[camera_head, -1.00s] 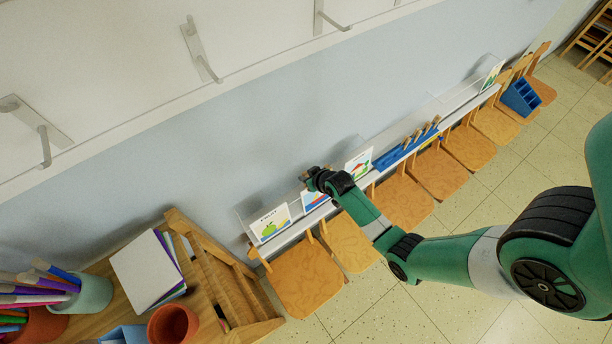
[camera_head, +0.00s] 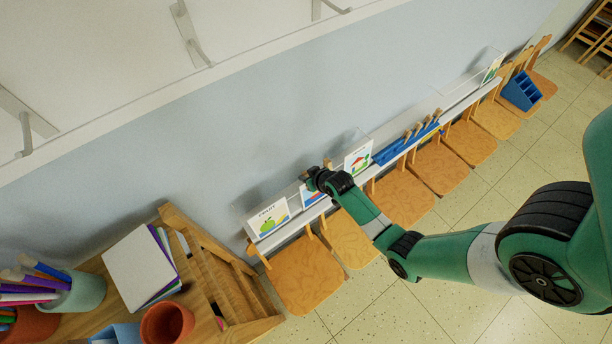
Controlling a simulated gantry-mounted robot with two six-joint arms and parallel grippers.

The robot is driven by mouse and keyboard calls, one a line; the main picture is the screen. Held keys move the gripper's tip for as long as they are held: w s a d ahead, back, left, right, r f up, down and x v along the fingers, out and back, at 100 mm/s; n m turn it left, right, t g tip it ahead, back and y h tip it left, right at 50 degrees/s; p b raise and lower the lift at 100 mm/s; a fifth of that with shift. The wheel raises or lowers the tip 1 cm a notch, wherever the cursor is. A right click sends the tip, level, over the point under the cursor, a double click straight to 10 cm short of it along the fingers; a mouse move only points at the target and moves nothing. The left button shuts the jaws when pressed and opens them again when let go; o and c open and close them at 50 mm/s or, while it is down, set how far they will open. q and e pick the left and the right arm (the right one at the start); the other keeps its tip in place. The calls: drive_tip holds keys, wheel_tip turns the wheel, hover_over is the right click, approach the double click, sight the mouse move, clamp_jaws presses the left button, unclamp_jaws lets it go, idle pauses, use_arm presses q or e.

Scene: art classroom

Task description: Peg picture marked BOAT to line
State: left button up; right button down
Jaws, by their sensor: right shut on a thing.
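My right gripper (camera_head: 316,179) is in front of a white picture card with blue and red (camera_head: 312,196), on the narrow white wall ledge. The gripper covers the card's top, so its word is hidden. Small tan wooden bits (camera_head: 328,163) show at the gripper. It is shut on what looks like a wooden peg, mostly hidden by the fingers. More wooden pegs (camera_head: 420,127) stand in a blue holder (camera_head: 390,153) on the ledge. My left gripper is out of view. I cannot make out a line.
A fruit card (camera_head: 268,220) and a house card (camera_head: 358,158) flank the covered card. Wooden chairs (camera_head: 305,275) line the ledge. The floor at right is clear.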

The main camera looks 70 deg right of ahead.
drive_tip(key=c, duration=0.7)
unclamp_jaws()
drive_tip(key=shift+o, duration=1.3)
drive_tip(key=p+v, duration=0.7)
